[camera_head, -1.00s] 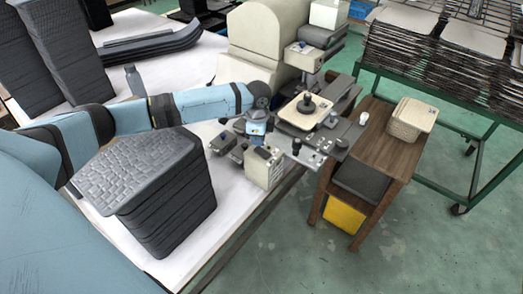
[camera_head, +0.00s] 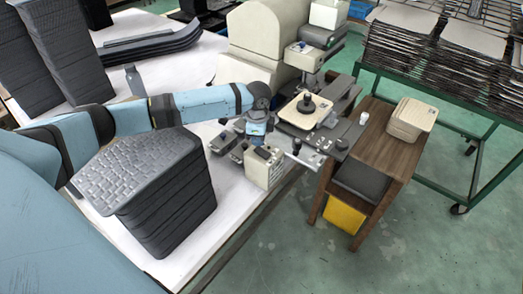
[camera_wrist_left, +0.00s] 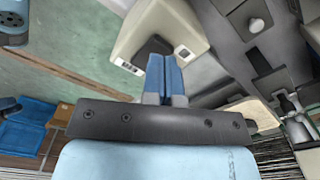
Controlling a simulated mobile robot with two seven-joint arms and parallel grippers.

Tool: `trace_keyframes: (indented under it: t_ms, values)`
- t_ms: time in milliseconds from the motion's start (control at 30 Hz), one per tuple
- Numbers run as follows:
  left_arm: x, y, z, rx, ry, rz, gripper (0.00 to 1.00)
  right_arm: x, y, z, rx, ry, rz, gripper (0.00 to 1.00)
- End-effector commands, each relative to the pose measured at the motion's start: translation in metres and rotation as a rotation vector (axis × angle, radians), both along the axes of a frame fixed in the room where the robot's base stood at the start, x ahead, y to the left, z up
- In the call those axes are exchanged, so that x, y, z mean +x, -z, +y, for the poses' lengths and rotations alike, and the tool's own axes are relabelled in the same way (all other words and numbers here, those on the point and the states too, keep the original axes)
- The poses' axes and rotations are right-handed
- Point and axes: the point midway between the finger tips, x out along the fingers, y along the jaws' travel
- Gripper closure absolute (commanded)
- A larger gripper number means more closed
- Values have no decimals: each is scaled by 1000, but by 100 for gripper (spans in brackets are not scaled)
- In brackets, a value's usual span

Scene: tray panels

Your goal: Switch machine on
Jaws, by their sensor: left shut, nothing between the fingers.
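The machine (camera_head: 258,40) is a large beige and grey unit on the white table. Its front holds a cream plate with a black knob (camera_head: 309,104). A small beige control box (camera_head: 260,173) with a black panel on top sits at its near side. My left gripper (camera_head: 257,131) is just above and behind this box. My right gripper is not in view.
A stack of grey panels (camera_head: 165,205) stands on the table under my left arm. A wooden stand (camera_head: 385,150) with a beige box (camera_head: 411,118) is at the right. A green rack cart (camera_head: 425,85) stands behind it. The green floor in front is clear.

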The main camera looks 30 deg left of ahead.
Motion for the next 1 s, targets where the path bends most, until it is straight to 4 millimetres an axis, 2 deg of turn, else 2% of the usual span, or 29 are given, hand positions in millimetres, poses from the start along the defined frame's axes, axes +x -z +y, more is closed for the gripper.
trace_keyframes:
  t_ms: [1000]
  values:
    - [0,16,0,0,0,1,100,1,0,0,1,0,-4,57]
